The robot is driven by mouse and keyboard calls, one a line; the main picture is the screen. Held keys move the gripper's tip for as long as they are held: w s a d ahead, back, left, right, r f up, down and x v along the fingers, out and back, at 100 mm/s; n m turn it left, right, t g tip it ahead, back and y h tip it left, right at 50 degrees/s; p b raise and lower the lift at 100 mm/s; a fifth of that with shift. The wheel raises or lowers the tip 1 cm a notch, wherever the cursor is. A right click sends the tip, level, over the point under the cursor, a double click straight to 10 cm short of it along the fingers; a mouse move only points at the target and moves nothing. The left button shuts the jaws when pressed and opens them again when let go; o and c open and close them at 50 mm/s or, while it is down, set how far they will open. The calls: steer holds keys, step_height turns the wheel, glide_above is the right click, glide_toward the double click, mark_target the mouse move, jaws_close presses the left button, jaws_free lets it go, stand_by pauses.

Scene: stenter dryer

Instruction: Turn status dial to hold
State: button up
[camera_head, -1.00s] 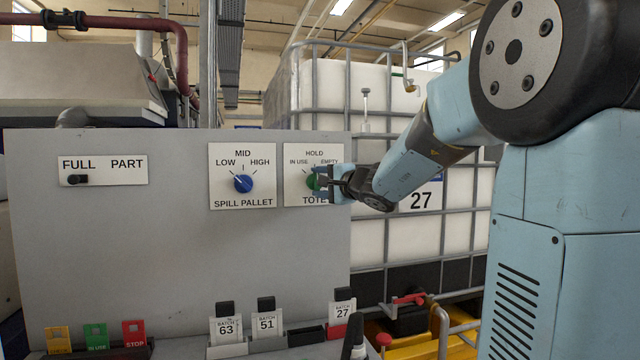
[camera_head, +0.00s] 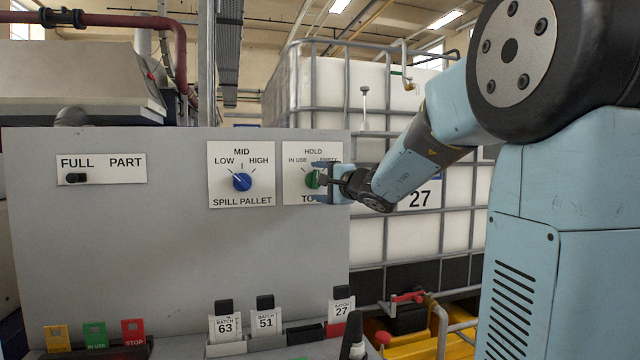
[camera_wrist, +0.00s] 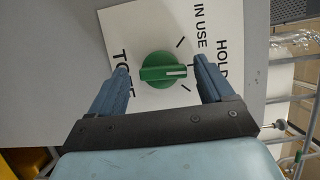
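The status dial is a green knob (camera_head: 313,180) on a white TOTE plate (camera_head: 292,150) marked IN USE, HOLD and EMPTY. In the head view my gripper (camera_head: 322,181) covers part of it. The wrist view shows the knob (camera_wrist: 163,72) between my two blue fingers, with the plate turned sideways. My gripper (camera_wrist: 161,68) is open, one finger on each side of the knob with a visible gap at each. The knob's white line points right in the wrist view, roughly toward the word HOLD. The EMPTY label is hidden there.
Left of the plate is a blue SPILL PALLET dial (camera_head: 242,182), and further left a FULL/PART slider (camera_head: 77,178). Batch cards (camera_head: 264,322) and coloured tags (camera_head: 95,335) stand below the grey panel (camera_head: 120,250). A caged white tank (camera_head: 440,240) stands behind my arm.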

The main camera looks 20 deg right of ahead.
steer(key=shift+s, duration=0.1)
steer(key=v, duration=1.3)
steer(key=shift+s+d, duration=0.2)
steer(key=shift+s, duration=0.1)
steer(key=shift+f, duration=0.1)
